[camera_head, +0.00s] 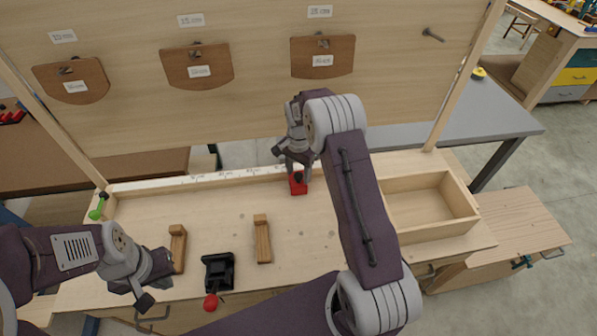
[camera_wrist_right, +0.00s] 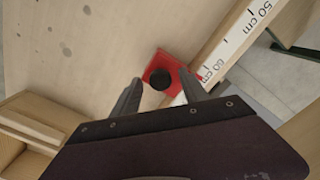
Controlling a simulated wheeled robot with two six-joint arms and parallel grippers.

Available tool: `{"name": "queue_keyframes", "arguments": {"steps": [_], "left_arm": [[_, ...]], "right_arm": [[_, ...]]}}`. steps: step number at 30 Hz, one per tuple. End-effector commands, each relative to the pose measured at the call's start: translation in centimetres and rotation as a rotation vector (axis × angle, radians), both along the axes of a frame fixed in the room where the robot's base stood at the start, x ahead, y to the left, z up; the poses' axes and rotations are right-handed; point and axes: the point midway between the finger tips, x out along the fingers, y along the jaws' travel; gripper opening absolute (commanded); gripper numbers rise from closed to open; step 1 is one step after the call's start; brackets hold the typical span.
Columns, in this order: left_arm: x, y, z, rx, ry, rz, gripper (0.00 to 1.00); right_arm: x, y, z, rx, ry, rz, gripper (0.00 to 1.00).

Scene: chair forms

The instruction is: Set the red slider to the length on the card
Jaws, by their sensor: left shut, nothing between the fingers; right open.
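The red slider (camera_head: 298,184) sits at the white ruler strip (camera_head: 235,174) along the back of the workbench. In the right wrist view the red slider (camera_wrist_right: 173,75) has a black knob, and the strip beside it reads 50 cm and 60 cm, with the slider near the 60 cm mark. My right gripper (camera_head: 292,157) is open just above the slider; its fingers (camera_wrist_right: 163,92) show on either side of the knob, apart from it. My left gripper (camera_head: 142,294) is shut and empty over the bench's front left. Cards (camera_head: 321,11) hang on the back board, their text too small to read.
Wooden panels (camera_head: 322,57) hang on the back board. On the bench are two wooden blocks (camera_head: 262,240), a black device (camera_head: 218,270) with a red ball, and a green-handled clamp (camera_head: 97,208). An open wooden tray (camera_head: 470,208) is at the right.

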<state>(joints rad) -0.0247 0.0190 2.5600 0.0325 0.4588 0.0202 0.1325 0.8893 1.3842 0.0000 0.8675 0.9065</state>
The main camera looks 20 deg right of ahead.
Motion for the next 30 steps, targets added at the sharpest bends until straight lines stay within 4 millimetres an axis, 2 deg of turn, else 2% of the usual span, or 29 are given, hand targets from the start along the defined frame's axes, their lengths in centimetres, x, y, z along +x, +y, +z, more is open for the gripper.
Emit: {"name": "queue_keyframes", "arguments": {"steps": [2, 3, 8, 9, 30], "left_arm": [[0.00, 0.00, -0.02, 0.000, 0.000, 0.000, 0.00], [0.00, 0.00, -0.02, 0.000, 0.000, 0.000, 0.00], [0.00, 0.00, -0.02, 0.000, 0.000, 0.000, 0.00], [0.00, 0.00, -0.02, 0.000, 0.000, 0.000, 0.00], [0.00, 0.00, 0.01, 0.000, 0.000, 0.000, 0.00]], "right_arm": [[-0.01, -0.01, 0.00, 0.000, 0.000, 0.000, 0.52], [-0.01, -0.01, 0.00, 0.000, 0.000, 0.000, 0.46], [-0.01, -0.01, 0.02, 0.000, 0.000, 0.000, 0.02], [0.00, 0.00, 0.03, 0.000, 0.000, 0.000, 0.00], [0.00, 0.01, 0.11, 0.000, 0.000, 0.000, 0.00]]}}
